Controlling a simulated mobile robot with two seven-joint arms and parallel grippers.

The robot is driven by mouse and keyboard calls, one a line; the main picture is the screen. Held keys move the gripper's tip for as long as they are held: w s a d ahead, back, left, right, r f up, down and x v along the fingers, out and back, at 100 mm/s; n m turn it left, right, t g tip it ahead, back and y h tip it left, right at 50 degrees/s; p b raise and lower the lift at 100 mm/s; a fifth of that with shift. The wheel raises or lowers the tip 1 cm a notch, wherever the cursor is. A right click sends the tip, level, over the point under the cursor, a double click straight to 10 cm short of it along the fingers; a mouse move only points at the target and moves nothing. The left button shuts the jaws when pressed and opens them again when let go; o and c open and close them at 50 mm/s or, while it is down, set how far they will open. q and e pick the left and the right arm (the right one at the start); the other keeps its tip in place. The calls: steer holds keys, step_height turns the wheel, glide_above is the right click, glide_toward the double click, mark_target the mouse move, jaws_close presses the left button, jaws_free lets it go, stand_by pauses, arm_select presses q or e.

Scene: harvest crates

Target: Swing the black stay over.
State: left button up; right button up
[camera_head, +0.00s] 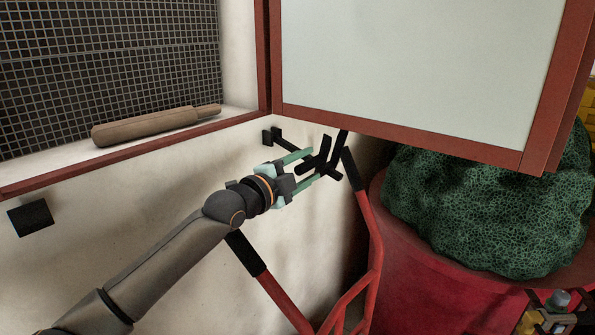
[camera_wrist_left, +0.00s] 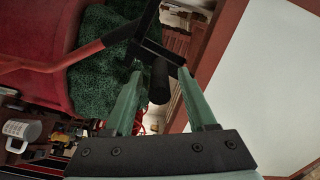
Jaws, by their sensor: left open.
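The black stay (camera_head: 325,153) is a dark bar with short crosspieces by the pale wall, below the red-framed shutter (camera_head: 400,132). A black bracket (camera_head: 268,137) on the wall is at its left end. My left gripper (camera_head: 315,163) is open, its pale green fingers reaching the stay from the left. In the left wrist view, the stay's round black grip (camera_wrist_left: 160,82) shows between the open fingers of my left gripper (camera_wrist_left: 160,95), with a black bar behind it. I cannot tell whether the fingers touch it. My right gripper is not seen.
Red tubular handles with black grips (camera_head: 355,172) stand just below and right of the gripper. A red tub (camera_head: 420,270) holds a green netted bundle (camera_head: 485,205). A wooden tool (camera_head: 150,126) lies on the sill by the mesh window. A black block (camera_head: 30,217) sits on the wall at left.

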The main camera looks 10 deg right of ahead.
arm_select(q)
steer(key=shift+s+a+f, duration=0.1)
steer(key=shift+s+a, duration=0.25)
steer(key=shift+a, duration=0.1)
steer(key=v, duration=1.1)
steer(key=shift+b, duration=0.4)
steer(key=shift+s+a, duration=0.1)
